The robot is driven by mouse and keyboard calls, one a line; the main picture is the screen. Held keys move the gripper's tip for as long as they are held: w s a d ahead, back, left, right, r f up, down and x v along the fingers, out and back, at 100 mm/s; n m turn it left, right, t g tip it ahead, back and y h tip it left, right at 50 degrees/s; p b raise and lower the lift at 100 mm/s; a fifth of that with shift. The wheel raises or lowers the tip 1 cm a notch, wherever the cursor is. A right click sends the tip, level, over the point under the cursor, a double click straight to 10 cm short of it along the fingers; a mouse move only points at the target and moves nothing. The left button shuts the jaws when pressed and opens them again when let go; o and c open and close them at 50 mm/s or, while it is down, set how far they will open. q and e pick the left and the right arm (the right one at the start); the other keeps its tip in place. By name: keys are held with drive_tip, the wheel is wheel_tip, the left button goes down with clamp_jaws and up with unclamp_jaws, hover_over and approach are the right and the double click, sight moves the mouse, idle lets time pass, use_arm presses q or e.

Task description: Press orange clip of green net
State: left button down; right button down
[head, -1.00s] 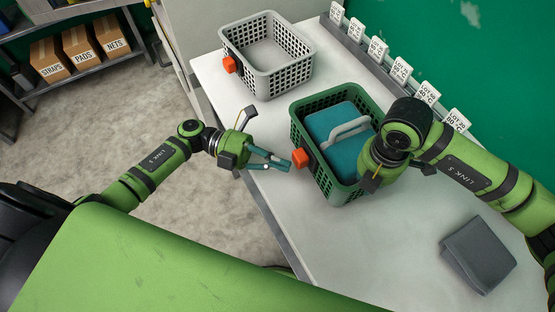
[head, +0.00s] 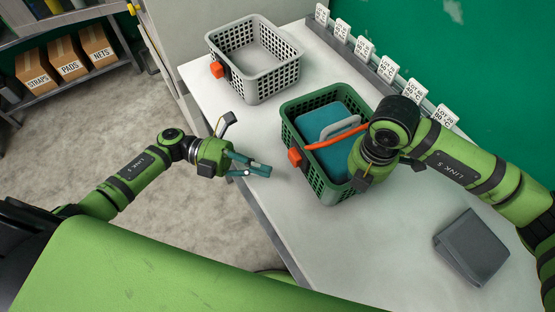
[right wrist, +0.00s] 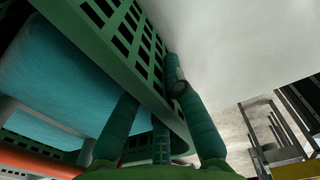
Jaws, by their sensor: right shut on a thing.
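The green net (head: 325,196) is a green lattice basket on the white table, holding a teal block (head: 322,118) under a grey loop. Its orange clip (head: 295,157) is on the wall facing left. An orange strap (head: 340,137) runs from the clip across the basket top and also shows in the right wrist view (right wrist: 30,163).
A grey basket (head: 262,88) with an orange clip (head: 217,69) and no strap across it stands farther back. A dark grey folded item (head: 472,248) lies at the right front. Lot cards (head: 389,68) line the back edge. The table's left front is clear.

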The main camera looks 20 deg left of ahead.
use_arm(q)
drive_tip(key=a, duration=0.9)
drive_tip(key=shift+w, duration=0.2)
drive_tip(key=shift+r, duration=0.1)
use_arm(e)
drive_tip(key=c, duration=1.2)
unclamp_jaws()
drive_tip(key=shift+c, duration=0.2)
